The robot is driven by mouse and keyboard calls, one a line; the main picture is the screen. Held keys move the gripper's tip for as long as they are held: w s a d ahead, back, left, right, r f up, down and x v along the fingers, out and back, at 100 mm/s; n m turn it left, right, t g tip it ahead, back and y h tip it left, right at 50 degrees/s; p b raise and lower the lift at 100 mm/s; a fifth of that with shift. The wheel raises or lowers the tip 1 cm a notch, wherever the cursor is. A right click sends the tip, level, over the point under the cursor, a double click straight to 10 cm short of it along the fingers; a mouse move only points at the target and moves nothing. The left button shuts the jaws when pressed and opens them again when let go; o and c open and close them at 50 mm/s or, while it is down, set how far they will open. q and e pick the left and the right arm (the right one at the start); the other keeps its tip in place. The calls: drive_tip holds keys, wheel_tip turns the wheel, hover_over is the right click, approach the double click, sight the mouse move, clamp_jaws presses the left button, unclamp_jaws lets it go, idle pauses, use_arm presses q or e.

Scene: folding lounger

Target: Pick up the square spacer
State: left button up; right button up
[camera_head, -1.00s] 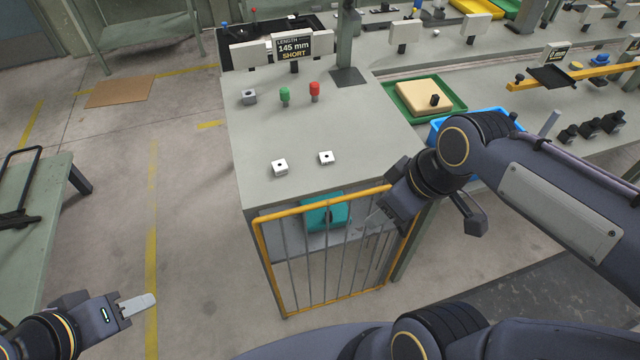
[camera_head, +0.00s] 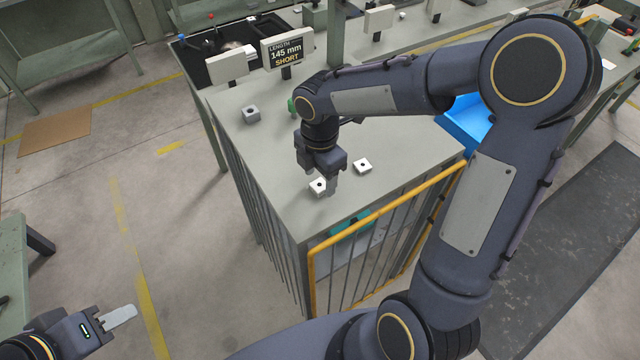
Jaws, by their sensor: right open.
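Two small white square blocks with dark holes lie on the grey bench top (camera_head: 290,215). The left white block (camera_head: 317,188) is near the front edge, and the right white block (camera_head: 363,166) is a little further back. A grey block with a hole (camera_head: 251,114) sits at the back left. I cannot tell which of these is the square spacer. My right gripper (camera_head: 326,183) is open, pointing down at the left white block and partly covering it; contact cannot be told. My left gripper (camera_head: 118,316) is low at the left, away from the bench, its fingers seen edge-on.
A sign reading 145 mm SHORT (camera_head: 286,53) stands at the back. A green peg (camera_head: 291,105) is partly behind my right arm. A yellow-framed barred gate (camera_head: 385,225) runs along the bench front. A blue bin (camera_head: 466,122) is to the right.

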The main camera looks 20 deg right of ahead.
wheel_tip(320, 180, down, 2)
drive_tip(key=shift+c, duration=0.2)
drive_tip(key=c, duration=1)
drive_tip(key=shift+r, duration=0.2)
drive_tip(key=shift+r, duration=0.25)
wheel_tip(320, 180, up, 2)
drive_tip(key=shift+r, duration=0.15)
drive_tip(key=s+d+r+b, duration=0.1)
drive_tip(key=s+d+r, duration=0.1)
drive_tip(key=d+r, duration=0.3)
drive_tip(key=s+d+r+b, duration=0.1)
drive_tip(key=s+d+r, duration=0.1)
drive_tip(key=d+r, duration=0.3)
drive_tip(key=d, duration=0.3)
drive_tip(key=shift+s+d, duration=0.15)
drive_tip(key=shift+s, duration=0.15)
